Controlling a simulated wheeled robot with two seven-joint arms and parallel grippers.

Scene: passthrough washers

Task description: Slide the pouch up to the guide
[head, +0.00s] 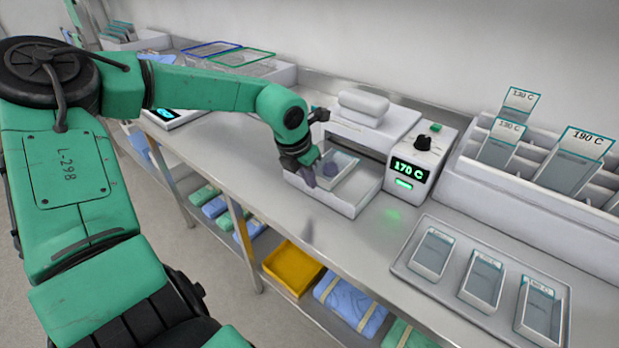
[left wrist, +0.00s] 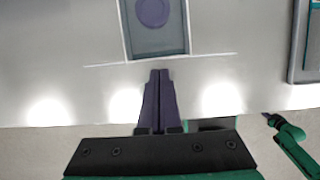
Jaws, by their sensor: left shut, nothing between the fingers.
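A clear pouch (head: 343,163) with a round purple-grey item inside lies on the white tray of the heat sealer (head: 372,130). In the left wrist view the pouch (left wrist: 175,43) is at the top, its far end cut off by the frame. My left gripper (head: 309,179) is shut and empty at the near side of the tray. In the left wrist view its fingertips (left wrist: 160,73) are together, just short of the pouch's near edge. Contact cannot be told. The guide is not clearly distinguishable.
A control box (head: 413,160) reading 170 C stands right of the sealer. A tray (head: 400,266) with several pouches lies on the bench at right. A white rack (head: 545,200) with pouches labelled by temperature stands behind it. Folded packs and a yellow bin (head: 292,267) are below.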

